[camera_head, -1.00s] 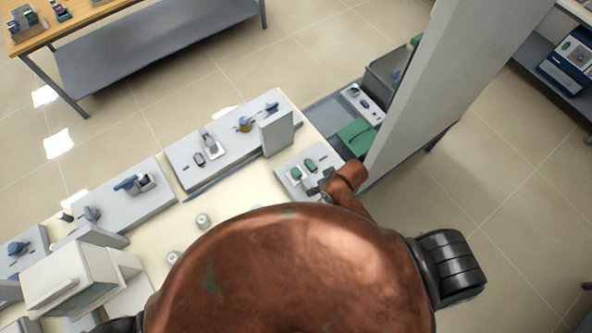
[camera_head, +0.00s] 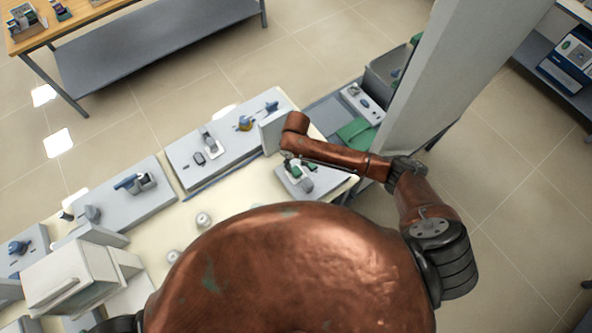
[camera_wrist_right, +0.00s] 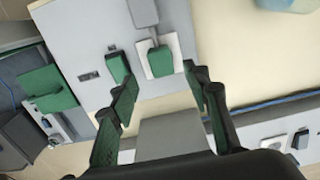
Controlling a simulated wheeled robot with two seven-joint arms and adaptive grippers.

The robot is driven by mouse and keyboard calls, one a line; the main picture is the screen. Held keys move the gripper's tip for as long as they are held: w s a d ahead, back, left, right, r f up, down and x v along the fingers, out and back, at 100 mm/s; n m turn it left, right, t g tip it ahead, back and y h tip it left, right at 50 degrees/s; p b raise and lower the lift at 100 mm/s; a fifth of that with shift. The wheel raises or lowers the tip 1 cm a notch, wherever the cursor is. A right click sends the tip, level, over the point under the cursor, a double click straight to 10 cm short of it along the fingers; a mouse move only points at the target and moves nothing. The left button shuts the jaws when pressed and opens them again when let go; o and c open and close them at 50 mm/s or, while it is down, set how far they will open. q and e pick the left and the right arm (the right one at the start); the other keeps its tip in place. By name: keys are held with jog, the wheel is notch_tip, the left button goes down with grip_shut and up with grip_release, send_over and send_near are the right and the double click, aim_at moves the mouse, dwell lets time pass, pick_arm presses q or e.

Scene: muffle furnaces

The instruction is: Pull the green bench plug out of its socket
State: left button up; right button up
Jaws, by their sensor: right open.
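A green block on a white square plate (camera_wrist_right: 160,62) sits on a grey bench panel (camera_wrist_right: 75,25), with a grey stem or lever rising from it. A second, darker green block (camera_wrist_right: 117,66) stands beside it; I cannot tell surely which one is the plug. In the head view the panel (camera_head: 284,183) lies at the bench's right end, partly covered by my right arm. My right gripper (camera_wrist_right: 160,74) is open, its fingers reaching toward the panel on either side of the white plate, apparently holding nothing. In the head view the right gripper (camera_head: 297,167) is small and unclear. My left gripper is not in view.
An upright grey block (camera_head: 271,132) stands close to my right wrist. A grey pillar (camera_head: 440,90) rises to the right. Other panels with blue parts (camera_head: 125,183) run along the bench to the left, with a white furnace-like box (camera_head: 68,280) at lower left.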

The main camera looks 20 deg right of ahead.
aim_at(297, 170)
notch_tip(297, 170, down, 7)
dwell(0.3)
grip_shut()
dwell(0.6)
